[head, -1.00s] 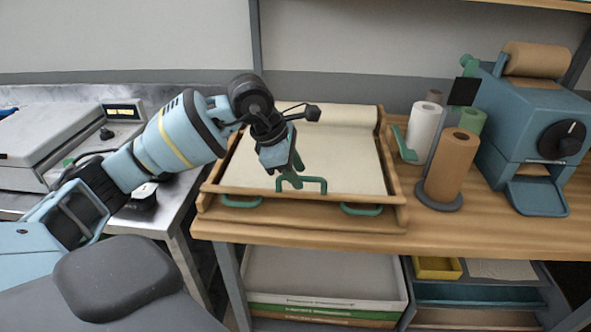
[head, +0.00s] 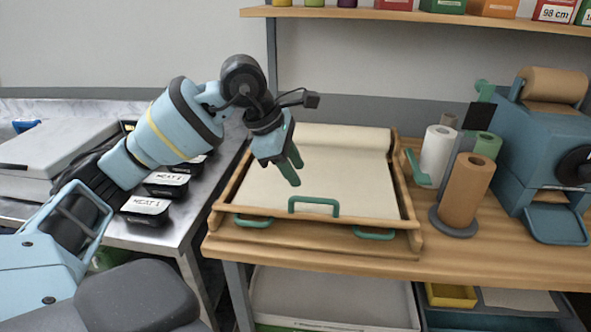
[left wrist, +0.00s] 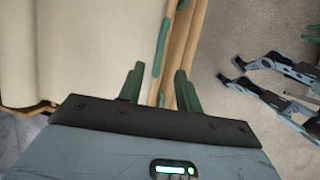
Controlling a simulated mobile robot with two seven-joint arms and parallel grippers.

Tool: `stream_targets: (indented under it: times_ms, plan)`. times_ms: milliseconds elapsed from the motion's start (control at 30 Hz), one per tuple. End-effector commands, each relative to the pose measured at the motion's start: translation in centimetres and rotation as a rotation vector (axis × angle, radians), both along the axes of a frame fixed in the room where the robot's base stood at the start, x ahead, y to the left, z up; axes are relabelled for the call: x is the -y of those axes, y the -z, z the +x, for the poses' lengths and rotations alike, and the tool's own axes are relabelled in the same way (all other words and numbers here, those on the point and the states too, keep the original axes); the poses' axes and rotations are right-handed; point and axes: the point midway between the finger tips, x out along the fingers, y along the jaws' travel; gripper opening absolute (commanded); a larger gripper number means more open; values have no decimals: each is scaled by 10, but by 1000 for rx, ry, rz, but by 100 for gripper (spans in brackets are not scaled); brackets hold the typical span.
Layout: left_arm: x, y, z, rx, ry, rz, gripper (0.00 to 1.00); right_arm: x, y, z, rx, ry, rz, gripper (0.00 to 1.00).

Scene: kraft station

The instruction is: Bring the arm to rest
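My left arm reaches in from the left in the head view. Its left gripper (head: 296,178) hangs above the cream sheet (head: 330,165) in the wooden tray (head: 228,205), just behind the green middle handle (head: 315,200). In the left wrist view the two green fingers of the left gripper (left wrist: 159,70) stand apart with nothing between them, so it is open and empty. The tray's wooden edge (left wrist: 185,45) lies beyond the fingers. My right gripper does not show in the head view.
Paper rolls (head: 466,190) on a stand and a blue dispenser (head: 540,145) stand to the right on the wooden bench (head: 450,262). A steel counter (head: 150,230) with black labelled boxes (head: 146,206) is at the left. A shelf (head: 400,15) hangs above.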

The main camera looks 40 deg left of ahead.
Motion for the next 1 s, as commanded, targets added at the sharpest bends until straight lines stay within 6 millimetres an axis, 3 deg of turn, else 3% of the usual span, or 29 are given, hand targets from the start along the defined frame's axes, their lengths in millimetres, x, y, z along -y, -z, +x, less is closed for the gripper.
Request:
stream_targets:
  times_ms: [367,467,567,800,1000]
  plan:
    - [0,1,0,0,1,-1,34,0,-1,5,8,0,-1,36]
    - [9,7,-1,-13,13,-31,34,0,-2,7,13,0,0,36]
    - [36,23,-3,-44,48,-135,34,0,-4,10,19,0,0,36]
    - [144,67,-32,-221,94,-651,34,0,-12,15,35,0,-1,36]
    - [205,75,-58,-414,-26,-1126,34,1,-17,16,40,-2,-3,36]
